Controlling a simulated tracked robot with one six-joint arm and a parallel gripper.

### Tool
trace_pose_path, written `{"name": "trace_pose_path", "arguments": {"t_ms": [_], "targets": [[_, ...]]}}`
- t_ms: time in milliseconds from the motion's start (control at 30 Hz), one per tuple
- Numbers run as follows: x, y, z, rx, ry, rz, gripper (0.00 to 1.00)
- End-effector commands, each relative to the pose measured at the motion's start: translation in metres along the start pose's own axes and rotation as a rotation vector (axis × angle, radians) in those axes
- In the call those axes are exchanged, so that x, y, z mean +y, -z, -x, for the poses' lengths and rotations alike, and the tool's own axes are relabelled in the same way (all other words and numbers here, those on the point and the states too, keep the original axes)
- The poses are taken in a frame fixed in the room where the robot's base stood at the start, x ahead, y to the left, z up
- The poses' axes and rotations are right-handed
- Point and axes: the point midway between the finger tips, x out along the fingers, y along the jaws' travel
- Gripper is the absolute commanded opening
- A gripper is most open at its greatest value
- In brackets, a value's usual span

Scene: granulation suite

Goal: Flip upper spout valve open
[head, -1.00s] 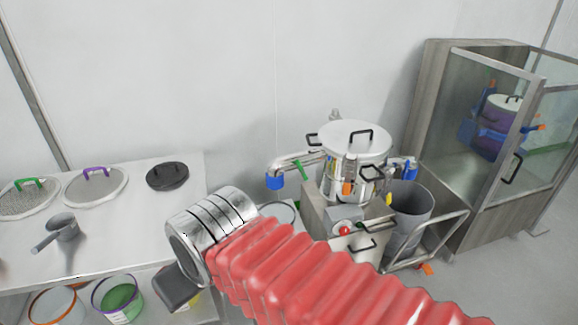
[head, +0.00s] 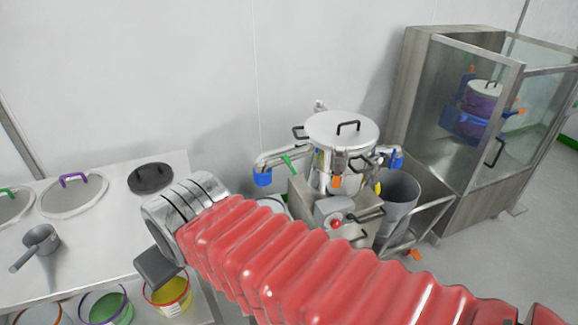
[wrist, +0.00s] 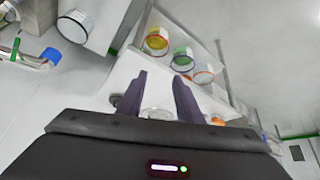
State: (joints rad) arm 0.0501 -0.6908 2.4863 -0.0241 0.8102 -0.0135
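In the head view, a steel vessel (head: 341,132) has a side spout at its upper left with a blue end cap (head: 263,178). A green lever (head: 289,161) sits on this spout, slanting across the pipe. In the wrist view the green lever (wrist: 15,48) and blue cap (wrist: 52,56) are at the upper left, well outside the fingers. My gripper (wrist: 160,98) is open and empty, its dark fingers apart. In the head view, only a dark part of my gripper (head: 160,268) shows past the metal wrist, left of the spout and apart from it.
A table (head: 110,240) at left holds mesh lids, a black lid (head: 150,178) and a scoop (head: 38,243). Buckets, including a yellow one (head: 170,293), stand below. A grey bin (head: 398,198) and cart are right of the vessel. A glass cabinet (head: 450,130) stands farther right.

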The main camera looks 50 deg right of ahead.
Motion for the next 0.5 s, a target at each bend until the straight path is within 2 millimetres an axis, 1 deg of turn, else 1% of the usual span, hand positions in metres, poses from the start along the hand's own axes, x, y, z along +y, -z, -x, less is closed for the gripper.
{"name": "trace_pose_path", "arguments": {"t_ms": [33, 167, 300, 367, 500], "targets": [[0.010, 0.009, -0.008, 0.012, -0.021, -0.008, 0.32], [0.040, 0.037, -0.029, 0.066, -0.079, -0.018, 0.32], [0.077, 0.067, -0.052, 0.130, -0.145, -0.020, 0.32], [0.094, 0.078, -0.062, 0.156, -0.173, -0.017, 0.32], [0.135, 0.100, -0.084, 0.214, -0.233, -0.010, 0.32]]}}
